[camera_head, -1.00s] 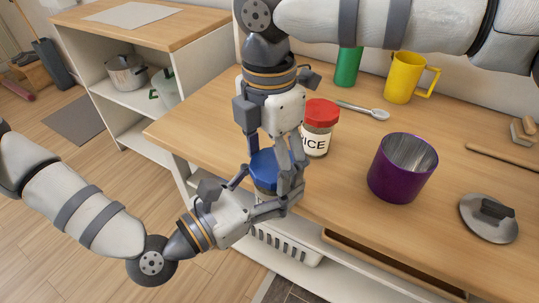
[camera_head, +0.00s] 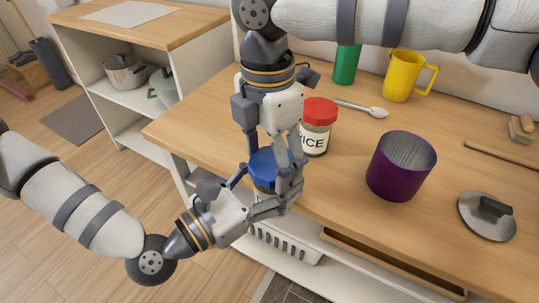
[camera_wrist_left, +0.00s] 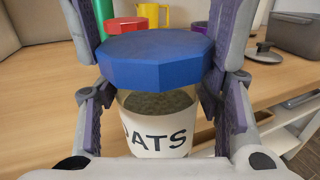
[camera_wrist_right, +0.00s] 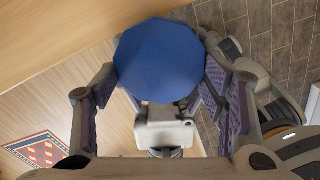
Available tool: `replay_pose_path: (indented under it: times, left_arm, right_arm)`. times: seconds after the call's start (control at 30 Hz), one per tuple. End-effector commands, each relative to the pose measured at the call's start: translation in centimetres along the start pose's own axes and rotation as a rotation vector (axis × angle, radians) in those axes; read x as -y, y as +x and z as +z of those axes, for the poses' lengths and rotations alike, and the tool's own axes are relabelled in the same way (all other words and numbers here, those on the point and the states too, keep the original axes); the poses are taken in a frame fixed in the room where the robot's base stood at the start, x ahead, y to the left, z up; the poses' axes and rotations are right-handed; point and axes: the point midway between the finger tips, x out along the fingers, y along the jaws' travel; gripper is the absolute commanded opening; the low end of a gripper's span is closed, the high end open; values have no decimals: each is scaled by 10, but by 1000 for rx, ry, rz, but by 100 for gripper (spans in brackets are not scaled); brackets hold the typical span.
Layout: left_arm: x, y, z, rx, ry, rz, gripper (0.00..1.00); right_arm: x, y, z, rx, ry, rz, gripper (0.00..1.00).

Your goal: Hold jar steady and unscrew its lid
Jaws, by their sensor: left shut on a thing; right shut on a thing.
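The jar has a faceted blue lid (camera_head: 264,163) and a white label (camera_wrist_left: 157,135) on which "ATS" shows, the first letter being partly covered. My left gripper (camera_head: 262,190) comes in from the front and is shut on the jar's body below the lid. My right gripper (camera_head: 273,174) points down from above and is shut on the blue lid, with a finger on either side. The lid's top also shows in the right wrist view (camera_wrist_right: 158,60). The lid sits on the jar. The jar's base is hidden.
Just behind stands a red-lidded jar (camera_head: 318,126) whose label shows "ICE". A purple pot (camera_head: 400,168), a grey lid (camera_head: 487,216), a spoon (camera_head: 362,107), a yellow mug (camera_head: 408,78) and a green cup (camera_head: 347,66) are on the counter. A white basket (camera_head: 288,243) is below.

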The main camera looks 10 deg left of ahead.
Motion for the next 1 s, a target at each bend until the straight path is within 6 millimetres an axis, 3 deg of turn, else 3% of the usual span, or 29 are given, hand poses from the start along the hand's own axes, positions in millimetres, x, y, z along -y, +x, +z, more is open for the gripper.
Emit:
replay_pose_path:
  times: [0.03,0.17,0.2,0.27,0.63,0.9,1.0]
  left_arm:
    - [9,-2,-1,-6,-3,-27,0]
    - [9,-2,-1,-6,-3,-27,0]
    - [9,-2,-1,-7,-3,-27,0]
    - [9,-2,-1,-7,-4,-26,0]
    - [5,-1,-1,-5,-2,-15,0]
    - [4,-1,0,-3,-2,-11,0]
    - [3,0,0,-2,-2,-10,0]
  right_arm:
    - [-6,-4,2,4,4,24,32]
    - [-6,-4,2,4,4,24,32]
    - [-6,-4,2,4,4,25,72]
    - [-6,-4,2,4,4,25,86]
    - [-4,-6,2,4,2,16,86]
    - [-3,-45,1,4,2,14,85]
    - [-2,-56,3,3,100,9,85]
